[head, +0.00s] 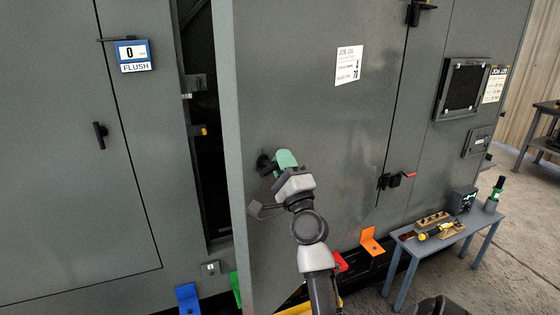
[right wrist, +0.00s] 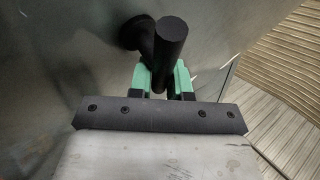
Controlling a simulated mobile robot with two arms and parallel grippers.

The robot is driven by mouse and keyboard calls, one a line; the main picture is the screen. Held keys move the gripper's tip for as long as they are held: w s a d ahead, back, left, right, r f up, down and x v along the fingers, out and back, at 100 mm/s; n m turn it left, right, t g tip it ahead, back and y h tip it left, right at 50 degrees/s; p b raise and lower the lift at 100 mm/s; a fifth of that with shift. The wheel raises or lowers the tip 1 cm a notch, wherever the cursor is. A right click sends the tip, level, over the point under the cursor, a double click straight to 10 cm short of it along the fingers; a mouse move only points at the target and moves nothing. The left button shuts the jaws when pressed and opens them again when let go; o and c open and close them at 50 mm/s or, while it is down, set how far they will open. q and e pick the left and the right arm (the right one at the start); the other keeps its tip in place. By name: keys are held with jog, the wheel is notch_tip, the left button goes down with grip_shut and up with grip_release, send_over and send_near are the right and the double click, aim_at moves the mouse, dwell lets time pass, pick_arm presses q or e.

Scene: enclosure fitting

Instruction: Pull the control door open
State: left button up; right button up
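The control door (head: 300,110) is a large grey panel in the middle of the head view. It stands ajar, with a dark gap along its left edge. Its black handle (head: 265,164) also shows in the right wrist view (right wrist: 171,45). My right gripper (head: 284,160), with green fingers, is at the handle. In the right wrist view the fingers (right wrist: 161,80) sit on both sides of the handle's bar and appear closed on it. My left gripper is not in view.
Left of the gap is a grey panel with a FLUSH display (head: 134,55). A blue bracket (head: 188,298) and an orange bracket (head: 371,242) are near the floor. A small table (head: 440,245) with tools stands at right. Open floor (head: 510,280) lies beyond it.

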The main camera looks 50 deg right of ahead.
jog(key=shift+o, duration=0.4)
jog(key=shift+d, duration=0.1)
jog(key=shift+f, duration=0.1)
jog(key=shift+s+f, duration=0.25)
jog(key=b+v, duration=0.5)
jog(key=v, duration=0.5)
jog(key=shift+r, duration=0.1)
